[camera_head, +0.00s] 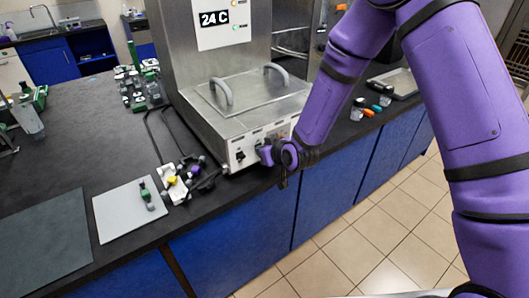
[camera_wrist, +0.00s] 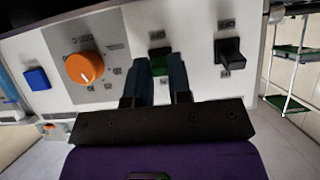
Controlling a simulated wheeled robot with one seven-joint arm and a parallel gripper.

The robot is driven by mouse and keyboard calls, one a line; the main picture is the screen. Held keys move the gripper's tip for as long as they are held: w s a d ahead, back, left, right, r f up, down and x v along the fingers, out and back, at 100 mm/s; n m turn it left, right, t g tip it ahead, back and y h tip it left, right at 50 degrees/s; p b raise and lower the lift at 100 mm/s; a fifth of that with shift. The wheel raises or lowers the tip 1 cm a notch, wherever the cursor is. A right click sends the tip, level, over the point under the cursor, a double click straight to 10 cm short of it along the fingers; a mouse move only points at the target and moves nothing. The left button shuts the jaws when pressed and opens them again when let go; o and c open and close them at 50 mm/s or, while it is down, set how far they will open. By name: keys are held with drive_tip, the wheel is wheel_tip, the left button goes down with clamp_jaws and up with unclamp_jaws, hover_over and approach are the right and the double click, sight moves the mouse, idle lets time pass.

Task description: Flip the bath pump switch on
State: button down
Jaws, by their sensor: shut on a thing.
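The steel bath (camera_head: 205,120) stands on the dark bench with its control panel (camera_wrist: 200,75) facing front. Small labels around both switches are too blurred to read surely. In the head view my gripper (camera_head: 264,155) covers part of the panel, right of the black switch.
An orange knob (camera_wrist: 85,67) and a blue button (camera_wrist: 37,79) sit left of the green switch in the wrist view. A display (camera_head: 214,18) above the bath reads 24 C. A pale pad (camera_head: 115,215) and small parts (camera_head: 175,185) lie left of the bath.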

drive_tip(key=shift+r+g+h, duration=0.2)
drive_tip(key=shift+g+h, duration=0.2)
drive_tip(key=shift+g, duration=0.1)
drive_tip(key=c, duration=1)
unclamp_jaws()
drive_tip(key=shift+c, duration=0.2)
drive_tip(key=v, duration=1)
drive_tip(key=shift+s+r, duration=0.2)
drive_tip(key=shift+r, duration=0.1)
drive_tip(key=shift+d, duration=0.1)
